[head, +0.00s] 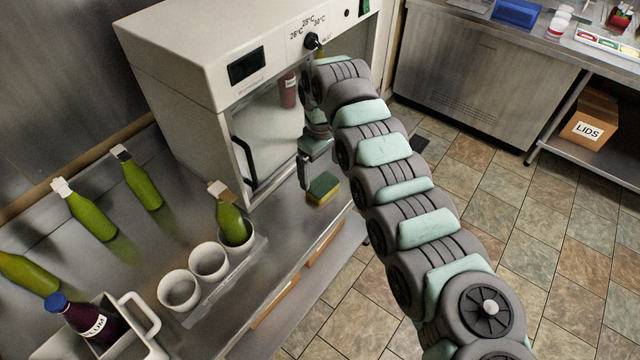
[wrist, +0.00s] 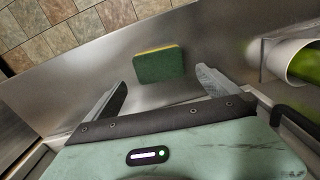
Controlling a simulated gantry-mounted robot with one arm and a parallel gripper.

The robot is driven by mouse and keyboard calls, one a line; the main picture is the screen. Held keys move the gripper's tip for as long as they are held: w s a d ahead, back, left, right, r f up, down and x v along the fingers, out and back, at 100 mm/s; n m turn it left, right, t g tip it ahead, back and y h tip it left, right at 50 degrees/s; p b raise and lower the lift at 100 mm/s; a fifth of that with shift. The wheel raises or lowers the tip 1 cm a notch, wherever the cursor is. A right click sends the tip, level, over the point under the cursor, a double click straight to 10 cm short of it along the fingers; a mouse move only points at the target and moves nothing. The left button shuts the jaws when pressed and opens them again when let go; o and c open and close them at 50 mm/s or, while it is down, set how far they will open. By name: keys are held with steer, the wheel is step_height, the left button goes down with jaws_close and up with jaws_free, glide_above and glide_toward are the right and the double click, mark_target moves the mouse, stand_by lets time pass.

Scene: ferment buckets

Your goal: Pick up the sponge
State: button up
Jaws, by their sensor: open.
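The sponge (head: 322,189) is a small block with a green side and a yellow side. It lies on the steel counter near its front edge, in front of the white incubator cabinet. In the wrist view the sponge (wrist: 158,66) shows ahead of my fingertips, roughly centred between them. My gripper (head: 304,176) is open and empty, just left of and above the sponge in the head view. In the wrist view my gripper (wrist: 160,85) has its two fingers spread wide, with bare counter between them.
The white cabinet (head: 180,50) with a dark door handle (head: 245,162) stands behind. White cups (head: 178,291), one holding a green bottle (head: 228,212), stand in a row to the left. More bottles and a caddy (head: 125,325) are farther left. The counter edge drops to a tiled floor.

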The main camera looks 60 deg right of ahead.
mark_target(321, 182)
steer(key=shift+f+p, duration=1)
steer(key=shift+f, duration=2.15)
steer(key=c, duration=1.3)
step_height(321, 182, up, 20)
steer(key=b, duration=0.4)
